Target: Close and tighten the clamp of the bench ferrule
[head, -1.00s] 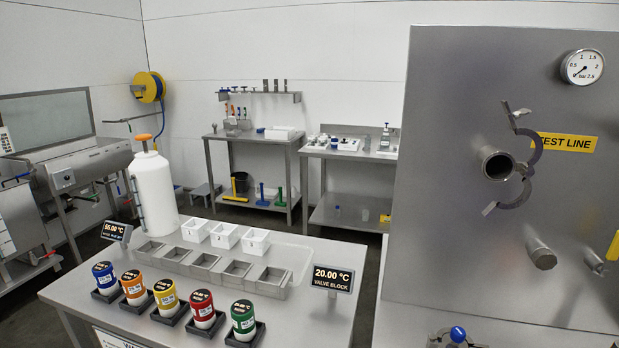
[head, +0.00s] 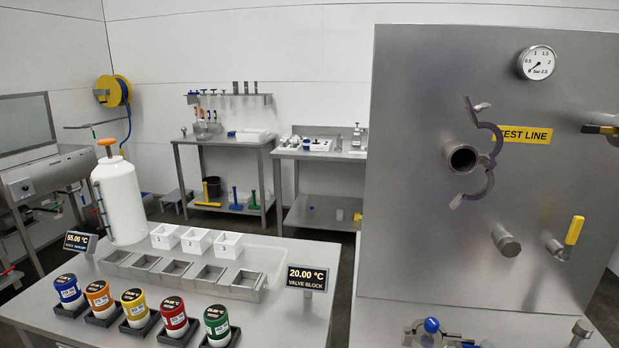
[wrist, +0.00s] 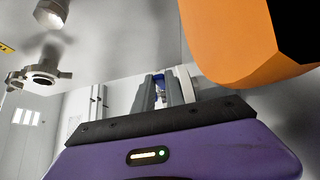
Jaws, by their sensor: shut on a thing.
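In the head view a steel ferrule (head: 461,158) sticks out of the upright steel panel by the "TEST LINE" label. Its clamp (head: 492,174) hangs open at the ferrule's right side, its curved halves spread up and down. In the wrist view a ferrule end (wrist: 41,79) with spread clamp parts shows at the left, apart from my gripper (wrist: 162,88). My gripper is shut on a small blue thing (wrist: 159,84) that is mostly hidden between the fingers; I cannot tell what it is. My gripper does not show in the head view.
A capped stub (head: 506,241) and a yellow-handled valve (head: 570,240) stick out below the ferrule. A pressure gauge (head: 537,62) sits above. A blue-topped item (head: 431,325) stands below the panel. A large orange shape (wrist: 240,35) fills the wrist view's upper right.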

